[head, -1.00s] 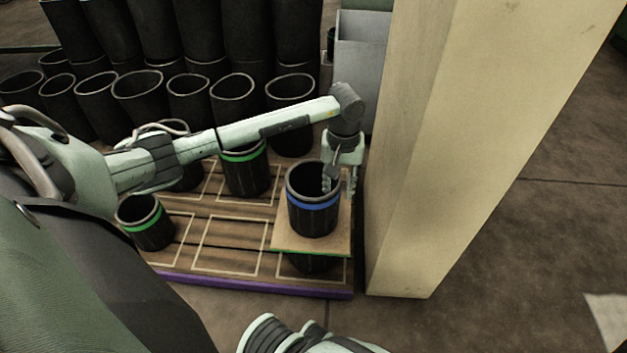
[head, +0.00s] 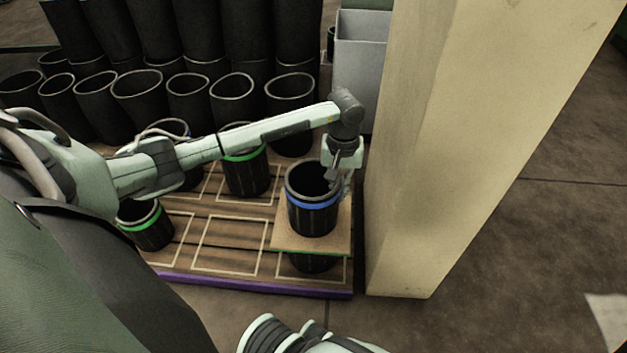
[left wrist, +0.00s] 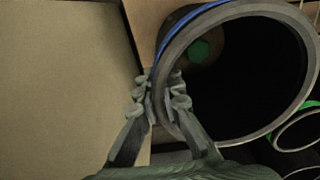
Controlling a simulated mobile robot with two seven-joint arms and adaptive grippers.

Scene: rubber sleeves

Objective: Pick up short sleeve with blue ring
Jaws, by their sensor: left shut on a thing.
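The short sleeve with the blue ring (head: 312,215) is a black open-topped cylinder standing upright on a square board (head: 342,238) at the right end of the pallet. My left gripper (head: 337,181) comes down from above at the sleeve's right rim. In the left wrist view my left gripper (left wrist: 163,98) is shut on the rim wall of the sleeve (left wrist: 180,28), with one finger inside and one outside. The sleeve still rests on the board. My right gripper is not in view; only a pale part of my body shows at the bottom.
A beige pillar (head: 410,200) stands close to the right of the sleeve. Green-ringed sleeves (head: 247,176) stand on the wooden pallet (head: 228,232), beneath and beside my left arm. Another dark sleeve (head: 311,263) is under the board. Tall black sleeves (head: 140,95) line the back.

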